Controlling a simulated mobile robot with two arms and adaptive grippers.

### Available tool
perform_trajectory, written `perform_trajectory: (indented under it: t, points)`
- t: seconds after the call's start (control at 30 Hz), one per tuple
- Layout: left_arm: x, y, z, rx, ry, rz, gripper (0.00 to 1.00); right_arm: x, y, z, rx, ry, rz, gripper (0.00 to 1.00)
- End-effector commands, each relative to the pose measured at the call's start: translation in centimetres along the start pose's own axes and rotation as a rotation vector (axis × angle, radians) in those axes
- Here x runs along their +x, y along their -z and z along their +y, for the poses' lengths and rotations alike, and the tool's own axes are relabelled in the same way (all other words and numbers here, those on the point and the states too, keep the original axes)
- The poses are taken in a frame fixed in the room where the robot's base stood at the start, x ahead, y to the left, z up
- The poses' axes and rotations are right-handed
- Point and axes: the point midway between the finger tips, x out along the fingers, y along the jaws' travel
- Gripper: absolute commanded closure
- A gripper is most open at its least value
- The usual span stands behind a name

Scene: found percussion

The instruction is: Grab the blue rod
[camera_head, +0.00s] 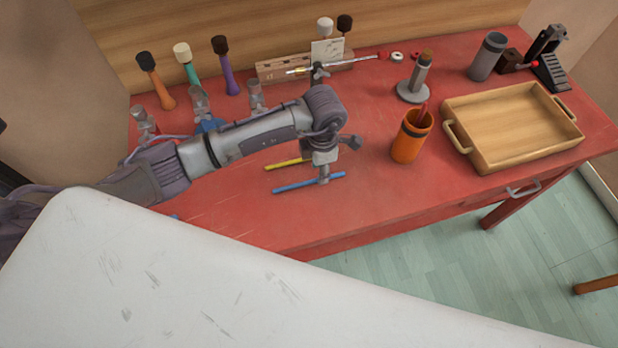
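The blue rod (296,186) lies near the front edge of the red workbench, slightly slanted. My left gripper (323,179) points down at the rod, right of its middle. Its fingertips look close together and meet the rod in the picture. I cannot tell whether they grip it or only stand at it. The rod shows on both sides of the fingers. A yellow rod (284,165) lies just behind it, partly hidden by my gripper. My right gripper is not in view.
An orange cup (411,136) with a red stick stands right of the gripper. A wooden tray (463,148) is further right. Mallets, including a purple-handled one (226,70), and a wooden block (270,72) stand at the back. The bench (250,222) is clear in front of the rod.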

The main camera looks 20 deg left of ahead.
Motion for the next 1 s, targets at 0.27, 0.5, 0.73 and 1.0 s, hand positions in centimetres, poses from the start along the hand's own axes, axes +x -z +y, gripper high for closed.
perform_trajectory:
  t: [0.27,0.5,0.73,1.0]
  points:
    - [2.9,0.0,-0.1,0.000,0.000,0.000,0.60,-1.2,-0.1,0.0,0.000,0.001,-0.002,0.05]
    - [2.9,0.0,-0.1,0.001,-0.001,-0.001,0.65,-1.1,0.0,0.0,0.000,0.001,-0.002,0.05]
    - [2.9,0.0,-0.1,0.000,-0.001,-0.001,1.00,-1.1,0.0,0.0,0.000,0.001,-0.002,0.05]
    - [2.9,0.0,-0.1,0.000,-0.001,-0.001,1.00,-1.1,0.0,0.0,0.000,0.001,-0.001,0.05]
